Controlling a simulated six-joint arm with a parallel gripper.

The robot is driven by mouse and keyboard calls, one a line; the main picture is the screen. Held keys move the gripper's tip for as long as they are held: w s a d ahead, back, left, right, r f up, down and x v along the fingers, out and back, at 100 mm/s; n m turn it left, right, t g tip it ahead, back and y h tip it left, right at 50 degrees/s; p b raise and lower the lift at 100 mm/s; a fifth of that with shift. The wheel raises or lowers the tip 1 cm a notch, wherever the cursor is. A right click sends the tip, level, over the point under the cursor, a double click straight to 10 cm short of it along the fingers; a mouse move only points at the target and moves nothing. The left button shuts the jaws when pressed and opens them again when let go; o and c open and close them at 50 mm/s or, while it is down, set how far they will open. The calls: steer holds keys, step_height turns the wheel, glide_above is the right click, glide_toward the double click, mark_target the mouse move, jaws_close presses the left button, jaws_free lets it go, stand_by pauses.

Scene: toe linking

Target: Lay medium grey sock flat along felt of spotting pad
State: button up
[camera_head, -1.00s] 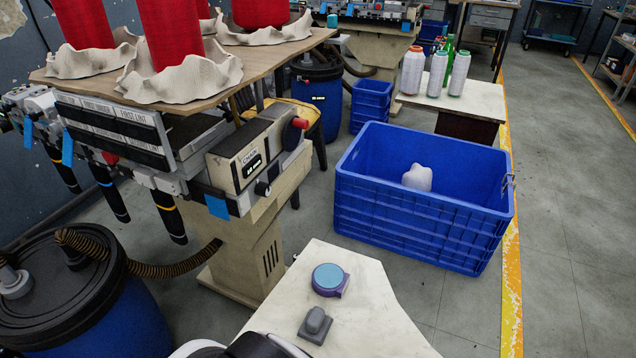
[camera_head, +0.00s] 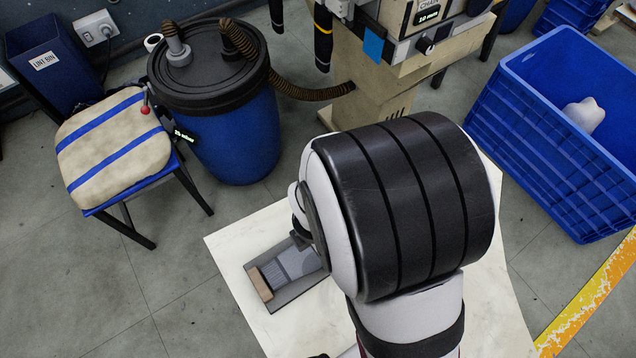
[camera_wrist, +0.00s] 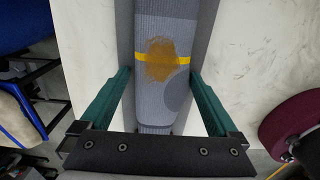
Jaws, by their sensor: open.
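The grey sock (camera_wrist: 170,30) lies lengthwise on the grey felt of the spotting pad (camera_wrist: 124,40) in the wrist view. It has a rounder, darker patch on its right side and a yellow band with a brown smear across it. Its far end is cut off by the picture edge. My gripper (camera_wrist: 158,76) is open, its two green fingers either side of the sock, with nothing visibly pinched. In the head view the sock (camera_head: 290,262) shows on the pad (camera_head: 298,290), partly hidden by my arm; my gripper is hidden there.
A brown block (camera_head: 259,284) sits at the pad's near left end. The pale table (camera_head: 235,255) is clear around the pad's left side. A blue crate (camera_head: 550,125) with a white object stands right; a lidded blue drum (camera_head: 235,135) and a cushioned stool (camera_head: 115,145) stand left.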

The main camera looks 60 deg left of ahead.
step_height(320, 180, up, 7)
stand_by(0.5)
steer(key=w+d+r+m, duration=0.5)
steer(key=d+m, duration=0.3)
steer(key=m, duration=0.3)
steer(key=w+d+r+m, duration=0.45)
steer(key=d+m, duration=0.35)
steer(key=m, duration=0.3)
steer(key=s+d+r+m+y, duration=0.1)
steer(key=s+d+m, duration=0.1)
steer(key=d+m, duration=0.3)
steer(key=s+d+r+m, duration=0.2)
steer(key=d+m, duration=0.3)
steer(key=m, duration=0.9)
steer(key=shift+s+d+r+m+y, duration=0.3)
steer(key=shift+s+y, duration=0.1)
steer(key=shift+s, duration=0.35)
